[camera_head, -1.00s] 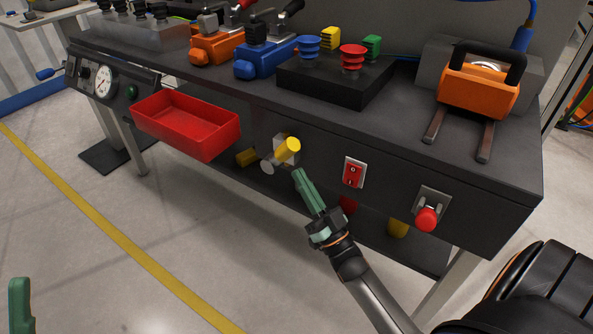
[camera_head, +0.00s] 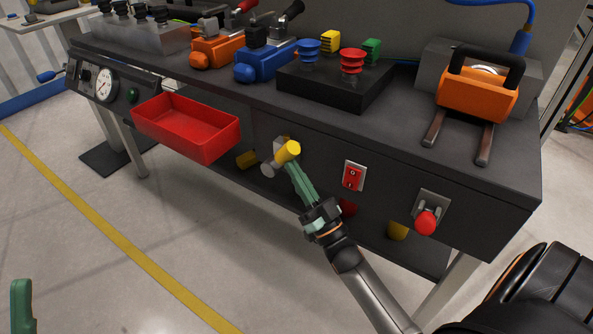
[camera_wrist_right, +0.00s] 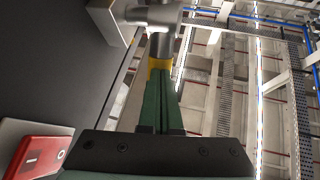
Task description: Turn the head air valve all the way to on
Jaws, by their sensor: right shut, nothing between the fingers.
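The head air valve on the bench's front panel has a yellow handle (camera_head: 288,152) and a grey body (camera_head: 270,166). In the head view the handle points up and to the right. My right gripper (camera_head: 290,168) is shut and empty, with its green fingertips right at the handle's lower side. In the right wrist view the fingers (camera_wrist_right: 162,75) reach up to the valve's grey body (camera_wrist_right: 160,18), with a bit of yellow handle (camera_wrist_right: 155,66) beside the tips. I cannot tell if they touch. A green piece of my left gripper (camera_head: 21,305) shows at the lower left edge; its jaws are not clear.
A red switch (camera_head: 353,176) and a red mushroom button (camera_head: 426,222) sit on the panel right of the valve. A red tray (camera_head: 205,146) hangs to its left. The black bench top (camera_head: 400,125) is above. The floor in front is clear.

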